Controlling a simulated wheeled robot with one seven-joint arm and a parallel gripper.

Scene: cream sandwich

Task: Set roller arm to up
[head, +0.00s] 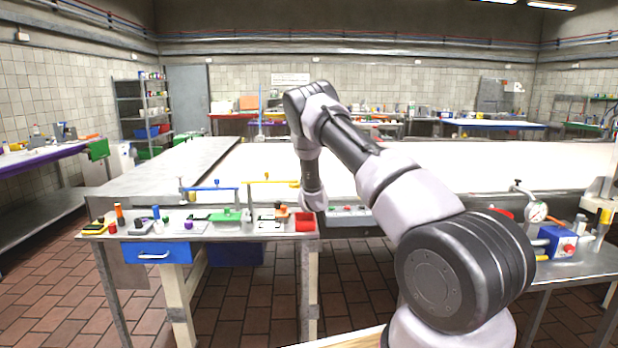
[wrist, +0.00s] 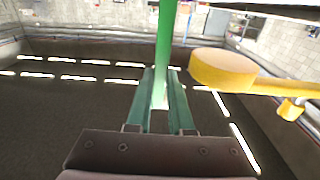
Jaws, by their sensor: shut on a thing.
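My gripper (wrist: 162,95) shows in the wrist view with its two teal fingers closed around a bright green upright bar (wrist: 166,45). I cannot tell whether this bar is the roller arm. Just right of it is a yellow arm (wrist: 258,82) with a thick rounded end and a small knob below; it looks apart from my fingers. In the head view a yellow arm (head: 272,182) and a blue arm (head: 212,188) stand above the small workbench. My own arm reaches down to the bench's right end there, and the fingers are hidden.
The workbench (head: 185,232) carries a green block (head: 225,216), a red container (head: 304,222) and several small items. A blue drawer (head: 158,251) is at its front. A long conveyor-like table (head: 165,170) runs behind.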

